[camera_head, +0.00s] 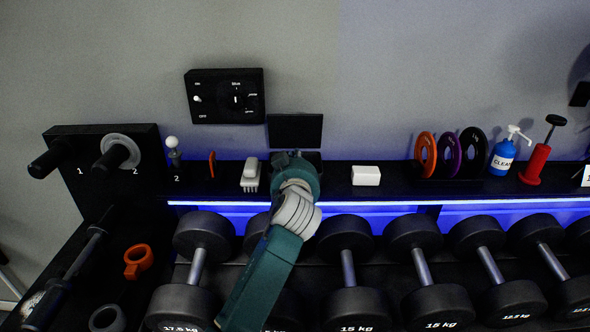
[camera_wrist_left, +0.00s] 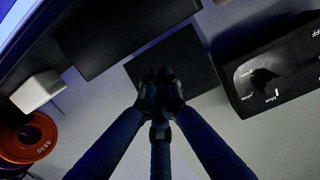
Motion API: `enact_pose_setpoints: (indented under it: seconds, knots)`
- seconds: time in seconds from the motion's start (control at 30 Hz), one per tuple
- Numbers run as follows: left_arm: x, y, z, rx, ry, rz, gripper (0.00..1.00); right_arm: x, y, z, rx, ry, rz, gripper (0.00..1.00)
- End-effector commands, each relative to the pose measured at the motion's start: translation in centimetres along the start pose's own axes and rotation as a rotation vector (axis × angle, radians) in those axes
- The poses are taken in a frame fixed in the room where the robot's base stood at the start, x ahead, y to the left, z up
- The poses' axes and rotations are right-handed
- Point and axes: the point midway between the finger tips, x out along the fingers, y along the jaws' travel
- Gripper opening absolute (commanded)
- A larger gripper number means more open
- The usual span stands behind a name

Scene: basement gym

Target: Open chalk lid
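The chalk box (camera_wrist_left: 120,38) is black and sits on the shelf against the wall. Its black lid (camera_head: 295,131) stands raised, upright at the back; it also shows in the left wrist view (camera_wrist_left: 190,65). My left gripper (camera_head: 293,161) is over the box, in front of the lid, and hides much of the box in the head view. In the left wrist view its dark fingertips (camera_wrist_left: 160,88) are drawn together, overlapping the lid's edge, with nothing seen between them. Whether they touch the lid I cannot tell. The box's inside is too dark to read. My right gripper is out of view.
A black control panel (camera_head: 225,96) hangs on the wall to the left. A white brush (camera_head: 250,175) lies left of the box, a white block (camera_head: 366,175) right of it. Colored plates (camera_head: 427,153), a spray bottle (camera_head: 502,158) and dumbbells (camera_head: 421,270) are further around.

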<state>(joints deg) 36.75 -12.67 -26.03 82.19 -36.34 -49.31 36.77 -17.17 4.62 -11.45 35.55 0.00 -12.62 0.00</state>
Motion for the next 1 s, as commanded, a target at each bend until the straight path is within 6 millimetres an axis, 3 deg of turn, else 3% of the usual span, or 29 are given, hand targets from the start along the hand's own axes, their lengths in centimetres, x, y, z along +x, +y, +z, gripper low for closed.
enact_pose_setpoints:
  seconds: [0.6, 1.0]
  knots:
    - [-7.5, 0.5, 1.2, -0.004, -0.004, 0.008, 0.0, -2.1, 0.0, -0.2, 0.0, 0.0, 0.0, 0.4]
    - [-8.3, 0.5, 1.4, -0.002, -0.004, 0.007, 0.0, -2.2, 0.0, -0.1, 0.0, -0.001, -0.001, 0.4]
